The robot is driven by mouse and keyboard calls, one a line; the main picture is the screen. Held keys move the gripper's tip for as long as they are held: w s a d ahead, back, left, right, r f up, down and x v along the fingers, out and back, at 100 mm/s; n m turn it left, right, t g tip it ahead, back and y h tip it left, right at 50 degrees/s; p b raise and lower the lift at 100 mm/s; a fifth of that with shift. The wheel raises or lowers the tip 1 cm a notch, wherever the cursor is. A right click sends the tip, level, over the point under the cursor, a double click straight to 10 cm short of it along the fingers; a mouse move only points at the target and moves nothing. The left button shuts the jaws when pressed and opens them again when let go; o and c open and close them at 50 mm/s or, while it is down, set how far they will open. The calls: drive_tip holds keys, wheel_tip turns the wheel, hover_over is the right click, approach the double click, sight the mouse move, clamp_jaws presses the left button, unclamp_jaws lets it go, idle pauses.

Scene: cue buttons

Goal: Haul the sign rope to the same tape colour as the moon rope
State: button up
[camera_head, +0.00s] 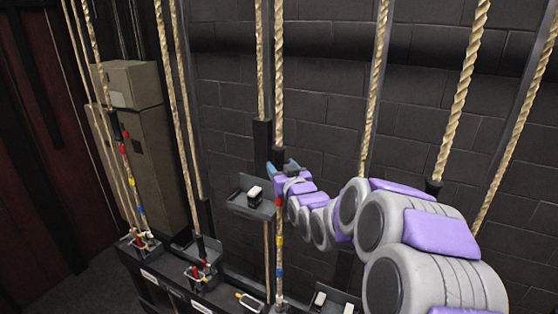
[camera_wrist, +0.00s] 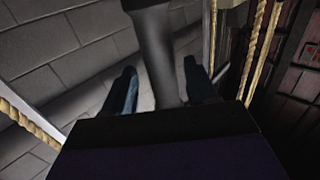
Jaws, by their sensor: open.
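Pale twisted ropes hang in front of the wall. The left taped rope (camera_head: 129,165) carries red, yellow and blue tape bands below a dark sleeve (camera_head: 114,124). The middle taped rope (camera_head: 279,235) also carries red, yellow and blue bands, below another dark sleeve (camera_head: 278,158). The rail labels are too small to read, so I cannot tell which rope is moon or sign. My gripper (camera_head: 283,167) is at the middle rope, by its sleeve. In the wrist view, my gripper (camera_wrist: 160,82) is open, with a dark upright sleeve (camera_wrist: 156,45) between its blue-dark fingers, not visibly clamped.
A black rail (camera_head: 170,285) with rope locks and white labels runs along the bottom. A small shelf with a white-and-black block (camera_head: 254,195) stands left of the middle rope. Tan boxes (camera_head: 140,150) stand at the left. More ropes (camera_head: 461,95) hang behind my arm at the right.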

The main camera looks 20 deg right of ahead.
drive_tip(key=shift+w+a, duration=0.15)
drive_tip(key=shift+w, duration=0.4)
drive_tip(key=shift+w+a, duration=0.15)
drive_tip(key=shift+w, duration=0.4)
drive_tip(key=shift+w+r, duration=0.1)
drive_tip(key=shift+w, duration=0.5)
drive_tip(key=shift+w+d, duration=0.15)
drive_tip(key=shift+d, duration=0.6)
drive_tip(key=shift+a, duration=0.4)
drive_tip(key=c, duration=0.5)
drive_tip(key=shift+d, duration=0.1)
clamp_jaws()
